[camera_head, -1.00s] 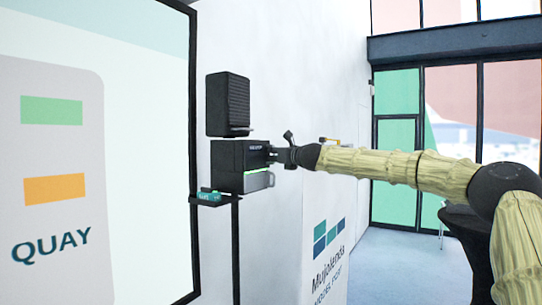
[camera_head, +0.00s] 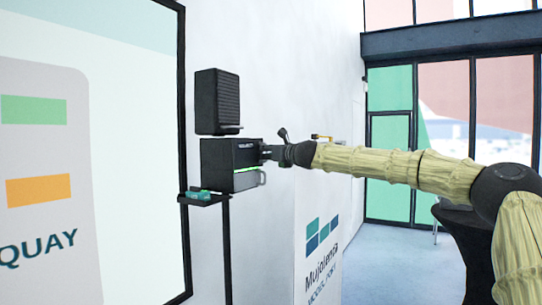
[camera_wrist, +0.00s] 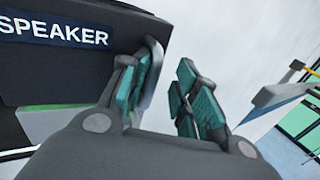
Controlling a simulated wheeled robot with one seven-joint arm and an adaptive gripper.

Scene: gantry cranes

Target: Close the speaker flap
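The black speaker box (camera_head: 216,158) is mounted on the white wall in the head view. Its dark front panel with the SPEAKER label (camera_wrist: 60,31) fills the upper left of the wrist view. I cannot tell for sure how far the flap stands open. A green strip (camera_head: 246,170) shows under the dark panel, with a grey handle (camera_head: 262,179) lower down. My gripper (camera_head: 267,152) is at the right side of the box; in the wrist view (camera_wrist: 165,72) its teal-padded fingers are apart with nothing clearly between them. A grey rounded edge shows behind the left finger.
A ribbed black unit (camera_head: 218,100) hangs above the box. A small black shelf (camera_head: 190,201) with a teal item sits below it on the left. A large framed screen (camera_head: 90,180) stands at left and a white Mujolenta panel (camera_head: 318,195) below my arm.

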